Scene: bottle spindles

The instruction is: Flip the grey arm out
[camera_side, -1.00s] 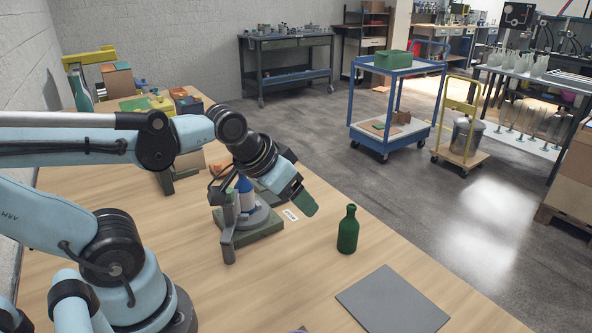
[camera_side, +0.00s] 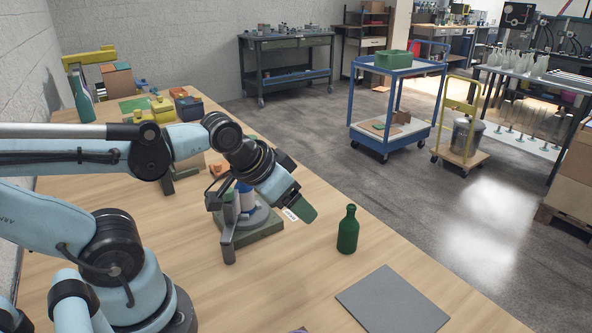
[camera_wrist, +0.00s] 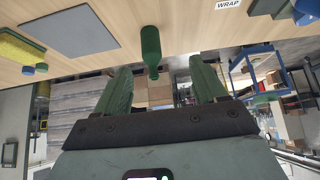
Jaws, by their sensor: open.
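A grey arm (camera_side: 228,228) stands upright at the front left of a spindle stand with a dark green base (camera_side: 262,232) and a round grey plate (camera_side: 264,217). A blue and white bottle (camera_side: 244,196) stands on the stand, partly hidden behind my wrist. My gripper (camera_side: 302,206) is open and empty, above the table to the right of the stand and apart from the grey arm. In the wrist view, its two green fingers (camera_wrist: 160,68) are spread wide. The grey arm is not in the wrist view.
A green bottle (camera_side: 348,230) stands right of the stand; it shows beyond my fingers in the wrist view (camera_wrist: 151,45). A grey mat (camera_side: 392,300) lies at the front right. A white label (camera_side: 291,214) lies beside the stand. A second stand and boxes (camera_side: 190,106) sit farther back.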

